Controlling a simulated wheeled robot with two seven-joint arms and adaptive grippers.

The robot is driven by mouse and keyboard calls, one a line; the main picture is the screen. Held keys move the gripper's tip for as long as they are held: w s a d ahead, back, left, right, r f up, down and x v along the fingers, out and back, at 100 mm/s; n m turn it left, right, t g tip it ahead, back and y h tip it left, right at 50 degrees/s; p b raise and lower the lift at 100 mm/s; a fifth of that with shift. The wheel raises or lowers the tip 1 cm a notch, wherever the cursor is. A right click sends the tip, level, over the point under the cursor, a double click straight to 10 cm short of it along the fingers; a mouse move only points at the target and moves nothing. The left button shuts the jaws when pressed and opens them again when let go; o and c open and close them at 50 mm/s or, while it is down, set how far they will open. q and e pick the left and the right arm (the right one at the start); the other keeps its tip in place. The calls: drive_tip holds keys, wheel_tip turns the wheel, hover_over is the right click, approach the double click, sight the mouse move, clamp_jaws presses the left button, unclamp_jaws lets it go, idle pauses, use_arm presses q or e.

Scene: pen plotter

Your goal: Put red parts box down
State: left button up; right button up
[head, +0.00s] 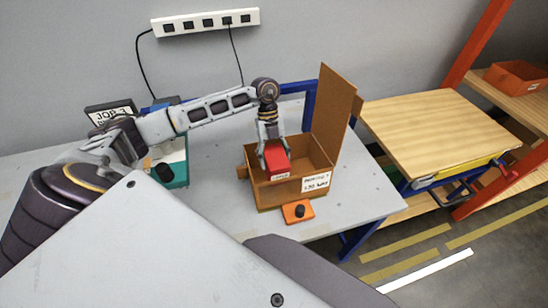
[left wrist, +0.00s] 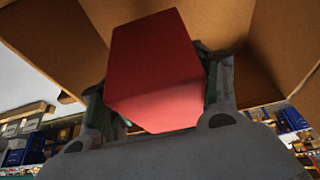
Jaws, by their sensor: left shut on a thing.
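The red parts box (head: 277,161) is in my left gripper (head: 270,142), whose fingers are shut on its two sides. In the head view it hangs over the opening of an open cardboard box (head: 270,194) with a white label. I cannot tell whether the red box touches the inside of the cardboard box. In the left wrist view the red parts box (left wrist: 155,75) fills the space between the fingers (left wrist: 155,105), with the brown cardboard (left wrist: 60,45) around it. My right gripper is not in view.
The cardboard box's tall flap (head: 336,105) stands up on its right. An orange piece with a black knob (head: 298,211) lies in front. A teal tray (head: 180,175) stands at left. A wooden-topped bench (head: 440,130) and an orange bin (head: 517,74) on a shelf are at right.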

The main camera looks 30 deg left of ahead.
use_arm(q)
drive_tip(key=shift+f, duration=0.6)
drive_tip(key=o, duration=1.5)
drive_tip(key=shift+o, duration=0.2)
drive_tip(key=shift+r, duration=0.1)
drive_tip(key=shift+r, duration=0.7)
drive_tip(key=b+v, duration=0.1)
drive_tip(key=v, duration=1)
drive_tip(key=shift+w+a+r, duration=0.15)
drive_tip(key=shift+a+r, duration=0.05)
drive_tip(key=shift+r, duration=0.05)
